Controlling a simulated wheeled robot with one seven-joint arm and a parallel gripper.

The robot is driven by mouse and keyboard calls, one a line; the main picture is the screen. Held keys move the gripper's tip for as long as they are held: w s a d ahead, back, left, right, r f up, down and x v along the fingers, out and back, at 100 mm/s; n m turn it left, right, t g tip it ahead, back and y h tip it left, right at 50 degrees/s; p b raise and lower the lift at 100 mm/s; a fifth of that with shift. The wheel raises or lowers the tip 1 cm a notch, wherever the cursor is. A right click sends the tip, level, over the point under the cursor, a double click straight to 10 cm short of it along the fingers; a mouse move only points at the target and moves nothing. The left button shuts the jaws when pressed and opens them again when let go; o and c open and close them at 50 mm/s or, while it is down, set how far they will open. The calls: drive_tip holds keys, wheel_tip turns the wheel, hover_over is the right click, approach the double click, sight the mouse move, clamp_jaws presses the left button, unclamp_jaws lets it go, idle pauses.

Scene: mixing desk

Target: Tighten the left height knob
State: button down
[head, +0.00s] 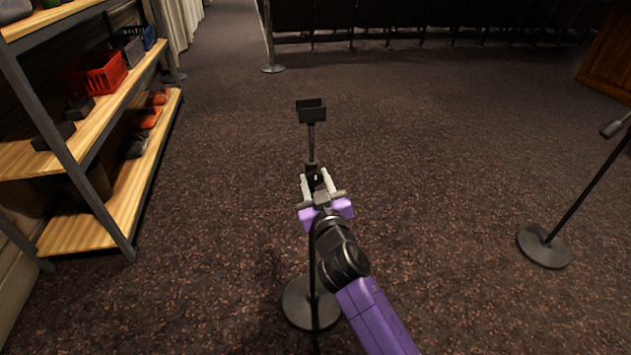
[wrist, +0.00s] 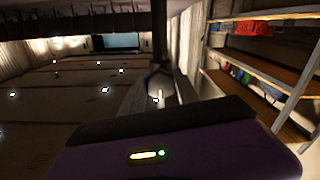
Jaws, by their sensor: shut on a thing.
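A black stand rises from a round base (head: 312,303) in the middle of the head view, with a thin upright pole (head: 311,140) and a dark two-plate holder (head: 312,112) on top. My gripper (head: 317,178) is at the stand's dark collar, part way up the pole. Its pale fingers lie on either side of the collar and are shut on the height knob there. The knob itself is mostly hidden between the fingers. In the wrist view the dark pole (wrist: 159,35) runs down to the fingers, and the grip area is dim and partly hidden by my purple gripper body.
A wooden-shelved rack (head: 110,105) stands at the left, holding a red basket (head: 97,73) and other items. Another stand with a round base (head: 543,246) is at the right. A post (head: 270,35) stands farther back. The carpet around the stand is open.

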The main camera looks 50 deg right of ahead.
drive_tip(key=c, duration=0.9)
unclamp_jaws()
drive_tip(key=v, duration=0.8)
drive_tip(key=shift+b, duration=0.35)
drive_tip(key=shift+w, duration=0.1)
